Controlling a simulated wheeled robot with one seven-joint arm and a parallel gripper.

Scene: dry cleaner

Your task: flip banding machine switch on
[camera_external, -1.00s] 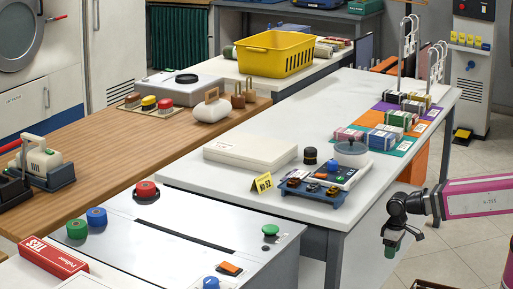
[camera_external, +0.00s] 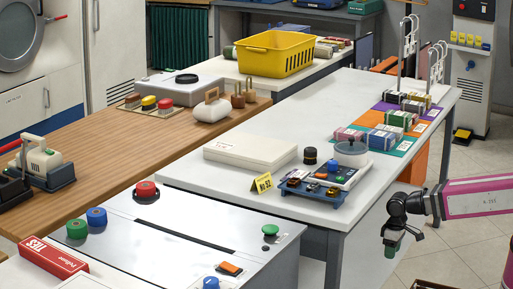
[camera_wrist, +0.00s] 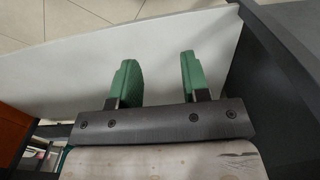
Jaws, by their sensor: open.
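The banding machine appears to be the grey-topped unit (camera_external: 150,222) at the lower front of the external view, with a dark slot across its top. An orange rocker switch (camera_external: 230,268) sits near its front right edge; I cannot tell its position. A red mushroom button (camera_external: 146,190) and a green button (camera_external: 270,230) are also on the top. My gripper (camera_external: 391,247) hangs to the right of the machine, clear of it, pointing down. In the wrist view my gripper (camera_wrist: 158,75) has its two green fingers apart with nothing between them. The switch is not in the wrist view.
A blue knob (camera_external: 211,283) is beside the switch. Open tiled floor (camera_external: 455,255) lies around my arm. A pale panel (camera_wrist: 75,75) is close below the fingers.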

